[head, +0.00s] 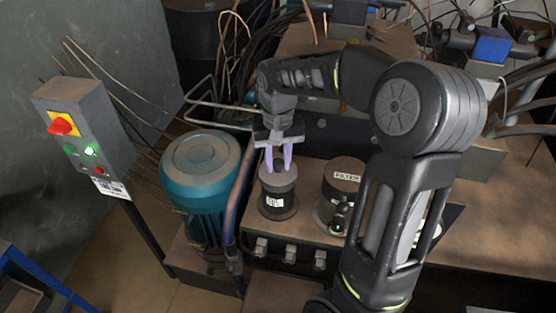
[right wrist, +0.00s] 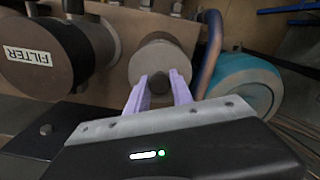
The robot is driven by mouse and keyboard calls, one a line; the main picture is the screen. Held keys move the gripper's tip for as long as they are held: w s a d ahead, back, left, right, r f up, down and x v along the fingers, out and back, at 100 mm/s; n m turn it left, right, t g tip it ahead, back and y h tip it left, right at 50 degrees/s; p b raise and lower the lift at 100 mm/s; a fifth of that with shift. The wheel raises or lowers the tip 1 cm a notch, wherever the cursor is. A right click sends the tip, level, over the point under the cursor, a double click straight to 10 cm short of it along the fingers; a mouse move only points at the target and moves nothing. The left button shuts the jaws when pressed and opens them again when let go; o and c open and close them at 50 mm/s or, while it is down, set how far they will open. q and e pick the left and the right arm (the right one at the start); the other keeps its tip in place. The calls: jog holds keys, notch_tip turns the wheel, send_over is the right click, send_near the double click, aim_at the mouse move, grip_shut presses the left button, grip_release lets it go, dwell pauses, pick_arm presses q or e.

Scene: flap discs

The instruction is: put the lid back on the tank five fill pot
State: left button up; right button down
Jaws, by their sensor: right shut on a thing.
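The fill pot (head: 277,200) is a dark upright cylinder with a white label and a wider base, standing on the brown tank top. The label is too small to read. A grey-brown round lid (head: 267,177) shows at its mouth, and its round face also shows in the right wrist view (right wrist: 160,58). My right gripper (head: 279,168) points down from above, with its pale purple fingers shut on the lid at its middle. The lid looks level and in line with the pot; I cannot tell whether it rests fully on it. My left gripper is not in view.
A dark pot marked FILTER (head: 343,181) stands close to the right. A teal motor (head: 201,168) and a bent pipe (head: 240,185) stand to the left. A grey switch box (head: 84,133) is further left. Loose cables (head: 245,50) hang behind.

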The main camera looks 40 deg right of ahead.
jog(key=shift+f+b, duration=0.4)
jog(key=shift+f, duration=0.25)
jog(key=c, duration=1)
grip_release()
jog(key=shift+c, duration=0.2)
jog(key=shift+o, duration=0.5)
jog(key=o, duration=0.3)
jog(key=shift+o, duration=0.2)
jog(key=shift+r, duration=0.1)
jog(key=shift+r+p, duration=2.45)
jog(key=shift+r, duration=0.55)
